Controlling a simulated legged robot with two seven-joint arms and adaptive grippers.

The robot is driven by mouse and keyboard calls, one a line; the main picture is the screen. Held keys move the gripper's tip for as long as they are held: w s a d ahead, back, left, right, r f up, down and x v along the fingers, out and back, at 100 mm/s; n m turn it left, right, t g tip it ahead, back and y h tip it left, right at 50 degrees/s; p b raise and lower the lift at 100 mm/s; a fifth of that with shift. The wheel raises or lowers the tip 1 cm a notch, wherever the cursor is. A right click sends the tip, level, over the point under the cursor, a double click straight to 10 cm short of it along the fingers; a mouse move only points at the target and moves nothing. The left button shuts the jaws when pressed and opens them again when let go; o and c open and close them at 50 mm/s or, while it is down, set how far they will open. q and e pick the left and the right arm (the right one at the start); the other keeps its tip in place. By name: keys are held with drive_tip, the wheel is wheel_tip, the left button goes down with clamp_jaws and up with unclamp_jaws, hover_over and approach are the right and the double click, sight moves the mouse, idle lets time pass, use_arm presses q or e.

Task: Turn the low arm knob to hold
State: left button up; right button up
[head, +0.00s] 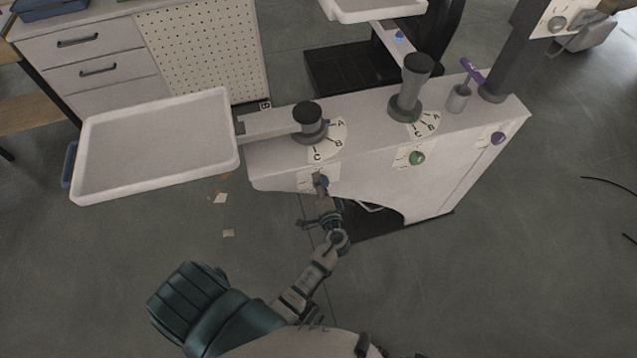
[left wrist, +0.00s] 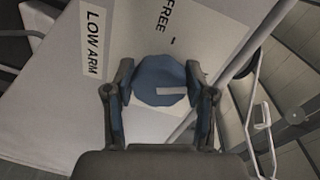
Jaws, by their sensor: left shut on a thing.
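The low arm knob (left wrist: 160,72) is blue and faceted, with a pale pointer mark that lies toward the right in the left wrist view. It sits on a white plate beside the words LOW ARM (left wrist: 94,42) and FREE (left wrist: 166,14); no hold word is visible. My left gripper (head: 321,184) is at the front face of the white column bench (head: 270,170), below the left column. In the left wrist view its fingers are on both sides of the knob, shut on it. In the head view the gripper mostly hides this knob. My right gripper is out of view.
A green knob (head: 417,158) and a purple knob (head: 498,138) are further right on the bench front. A white tray (head: 160,190) reaches left from the low column (head: 307,115). A metal bar handle (left wrist: 262,125) is close to the gripper's right. Open floor lies in front.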

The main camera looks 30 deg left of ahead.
use_arm(q)
drive_tip(key=m+p, duration=0.2)
drive_tip(key=m, duration=0.1)
drive_tip(key=shift+d+f+m+g, duration=0.1)
drive_tip(key=shift+f+m+g, duration=0.1)
drive_tip(key=shift+m+g, duration=0.1)
drive_tip(key=shift+s+f+m+p, duration=0.1)
drive_tip(key=shift+m+p, duration=0.2)
drive_tip(key=shift+m, duration=0.4)
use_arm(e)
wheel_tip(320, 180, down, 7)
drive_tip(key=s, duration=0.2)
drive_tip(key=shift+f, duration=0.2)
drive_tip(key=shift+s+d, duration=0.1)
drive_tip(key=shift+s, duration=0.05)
use_arm(q)
drive_tip(key=o, duration=1)
drive_tip(key=shift+o, duration=0.8)
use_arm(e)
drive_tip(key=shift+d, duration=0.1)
use_arm(q)
drive_tip(key=shift+d+r, duration=0.1)
drive_tip(key=shift+r, duration=0.1)
drive_tip(key=f+v, duration=0.1)
drive_tip(key=v, duration=1)
drive_tip(key=shift+d+r, duration=0.4)
drive_tip(key=shift+d, duration=0.1)
